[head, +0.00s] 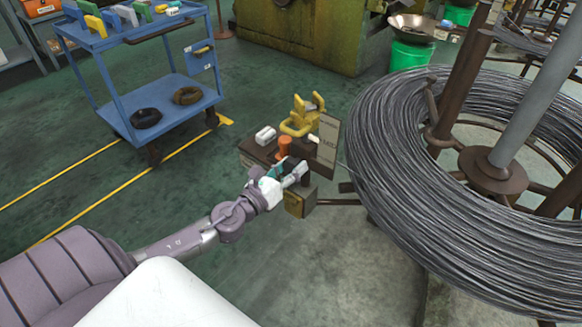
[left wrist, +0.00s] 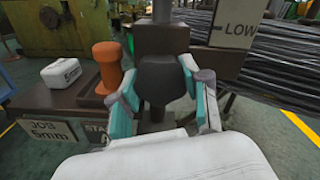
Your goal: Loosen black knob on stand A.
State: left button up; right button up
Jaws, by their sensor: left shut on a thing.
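The black knob (left wrist: 164,80) stands upright on its post in the left wrist view, between the teal-padded fingers of my left gripper (left wrist: 164,88). The gripper is shut on the knob, one finger on each side. In the head view my left gripper (head: 283,177) reaches the front of the small stand (head: 252,152), and the knob is mostly hidden there. A partly covered "STA" label (left wrist: 97,134) shows on the stand front in the left wrist view. My right gripper is not in view.
A "LOW" plate (left wrist: 238,25) stands at the right. A large wire coil (head: 400,190) lies close right. A blue cart (head: 125,85) stands back left.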

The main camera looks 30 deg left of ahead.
pick_arm(q)
jog(key=shift+n, duration=1.2)
jog(key=n, duration=0.2)
jog(key=shift+n, duration=0.3)
jog(key=n+p, duration=0.1)
jog(key=n, duration=0.1)
jog(key=shift+r+n, duration=0.1)
jog(key=shift+n, duration=0.3)
jog(key=shift+n+p, duration=0.65)
jog(key=shift+n, duration=0.25)
jog(key=n+p, duration=0.3)
jog(key=n, duration=0.2)
jog(key=shift+r, duration=0.1)
jog(key=n+p, duration=0.3)
jog(key=n, duration=0.1)
jog(key=shift+n, duration=0.4)
jog(key=shift+f+n+p, duration=0.2)
jog(key=shift+n+p, duration=0.1)
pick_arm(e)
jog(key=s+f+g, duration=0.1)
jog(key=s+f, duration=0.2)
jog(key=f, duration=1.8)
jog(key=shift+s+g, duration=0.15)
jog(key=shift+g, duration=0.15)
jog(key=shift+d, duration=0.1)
